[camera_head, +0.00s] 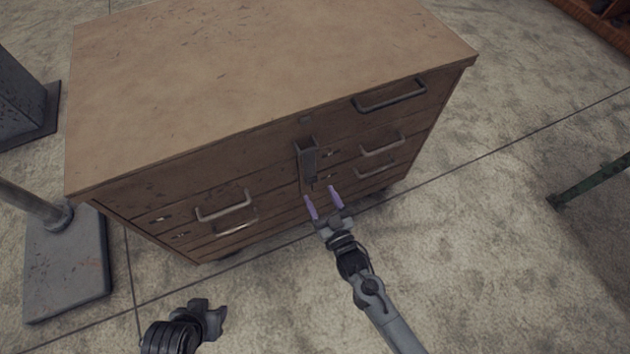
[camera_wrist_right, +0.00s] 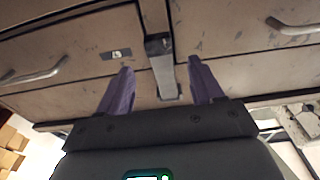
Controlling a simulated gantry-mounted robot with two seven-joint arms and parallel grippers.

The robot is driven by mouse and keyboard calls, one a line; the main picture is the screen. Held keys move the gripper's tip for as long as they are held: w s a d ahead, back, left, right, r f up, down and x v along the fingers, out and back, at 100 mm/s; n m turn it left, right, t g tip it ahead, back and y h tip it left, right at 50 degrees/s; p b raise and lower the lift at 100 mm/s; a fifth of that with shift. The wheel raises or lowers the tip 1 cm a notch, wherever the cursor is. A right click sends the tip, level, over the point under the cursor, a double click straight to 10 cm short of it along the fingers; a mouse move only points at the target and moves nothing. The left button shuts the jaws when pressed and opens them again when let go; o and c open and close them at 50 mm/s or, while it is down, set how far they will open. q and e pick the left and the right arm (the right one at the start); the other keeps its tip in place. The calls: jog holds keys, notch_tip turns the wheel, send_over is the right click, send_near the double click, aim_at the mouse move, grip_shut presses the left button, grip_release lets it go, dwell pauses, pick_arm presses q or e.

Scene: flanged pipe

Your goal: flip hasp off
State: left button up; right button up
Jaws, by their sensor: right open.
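The hasp (camera_head: 308,160) is a dark metal strap on the front of a brown drawer cabinet (camera_head: 250,70), at the middle between the drawer columns. In the right wrist view the hasp (camera_wrist_right: 163,70) runs down between my fingers. My right gripper (camera_head: 323,202) is open, its two purple fingers just below and in front of the hasp's lower end. In the right wrist view the fingers (camera_wrist_right: 160,92) stand either side of the strap, apart from it as far as I can tell. My left gripper (camera_head: 207,318) is low at the left, away from the cabinet; its jaw state is unclear.
Drawer handles (camera_head: 224,205) stick out left of the hasp, and more handles (camera_head: 381,145) to its right. A grey post base (camera_head: 66,265) stands at the left. A green bar (camera_head: 590,182) is at the right edge. The floor in front is clear.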

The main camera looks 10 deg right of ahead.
jog(key=shift+p+v, duration=0.5)
jog(key=shift+v, duration=1.3)
